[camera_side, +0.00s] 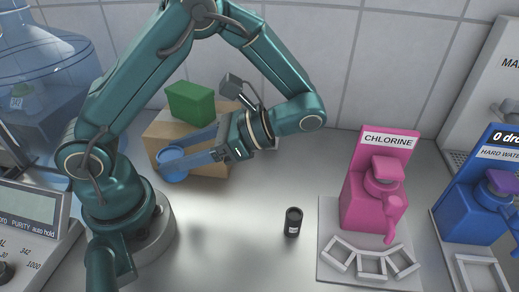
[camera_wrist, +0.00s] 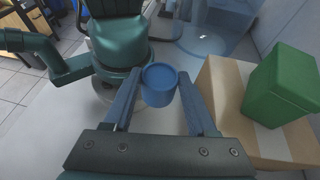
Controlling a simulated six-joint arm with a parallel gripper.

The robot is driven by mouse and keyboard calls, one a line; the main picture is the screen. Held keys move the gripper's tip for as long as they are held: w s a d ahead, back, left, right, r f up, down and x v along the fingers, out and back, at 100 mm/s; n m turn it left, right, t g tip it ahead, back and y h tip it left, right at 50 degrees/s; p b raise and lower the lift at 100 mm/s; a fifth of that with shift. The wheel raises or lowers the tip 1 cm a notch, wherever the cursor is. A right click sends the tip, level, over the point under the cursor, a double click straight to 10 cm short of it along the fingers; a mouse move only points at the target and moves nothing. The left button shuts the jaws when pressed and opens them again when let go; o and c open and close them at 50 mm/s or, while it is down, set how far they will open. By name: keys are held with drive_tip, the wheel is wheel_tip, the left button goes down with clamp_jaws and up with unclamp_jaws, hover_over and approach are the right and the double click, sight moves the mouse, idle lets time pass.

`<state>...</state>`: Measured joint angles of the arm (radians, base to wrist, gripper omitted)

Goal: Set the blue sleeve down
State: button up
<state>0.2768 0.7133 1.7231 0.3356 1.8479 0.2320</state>
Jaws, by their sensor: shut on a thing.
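The blue sleeve (camera_side: 172,172) is a short round cup-like ring. In the side view it sits between the fingertips of my gripper (camera_side: 167,158), in front of the left part of a cardboard box (camera_side: 205,163). In the wrist view the sleeve (camera_wrist: 160,94) is upright between the two blue fingers of my gripper (camera_wrist: 160,76), left of the box. My gripper is shut on it. I cannot tell the gap between the sleeve's bottom and the counter.
A green block (camera_side: 190,104) sits on the box. A small black vial (camera_side: 293,222) stands on the open counter (camera_side: 235,240). A pink CHLORINE unit (camera_side: 375,190) and a blue HARD WATER unit (camera_side: 478,195) stand right. A meter (camera_side: 32,215) and a large clear bottle (camera_side: 40,70) are left.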

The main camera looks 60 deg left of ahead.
drive_tip(key=w+a+r+m+t+y, duration=0.1)
drive_tip(key=w+m+t, duration=0.2)
drive_tip(key=m+t, duration=0.1)
drive_tip(key=w+a+r+m+t+y, duration=0.2)
drive_tip(key=w+m+t, duration=0.1)
drive_tip(key=m+t, duration=0.2)
drive_tip(key=w+a+r+m+t+y, duration=0.1)
drive_tip(key=w+m+t+y, duration=0.1)
drive_tip(key=w+m+t, duration=0.1)
drive_tip(key=shift+w+a+r+m+t, duration=0.2)
drive_tip(key=shift+w+m+t, duration=0.2)
drive_tip(key=shift+m+t, duration=0.45)
drive_tip(key=w+d+f+m+t+h, duration=0.1)
drive_tip(key=w+f+m+t+h, duration=0.1)
drive_tip(key=w+m+t+h, duration=0.65)
drive_tip(key=w+d+f+y, duration=0.1)
drive_tip(key=w+d+f, duration=0.1)
drive_tip(key=d, duration=0.1)
drive_tip(key=w+d+f+y, duration=0.1)
drive_tip(key=w+d+f, duration=0.1)
drive_tip(key=d+f, duration=0.1)
drive_tip(key=w+d+f+y, duration=0.1)
drive_tip(key=w+d+f, duration=0.1)
drive_tip(key=d, duration=0.3)
drive_tip(key=shift+w+d+f, duration=0.1)
drive_tip(key=shift+w+f, duration=0.05)
drive_tip(key=shift+w, duration=0.2)
drive_tip(key=shift+f, duration=2)
drive_tip(key=shift+f, duration=0.1)
drive_tip(key=o, duration=1.3)
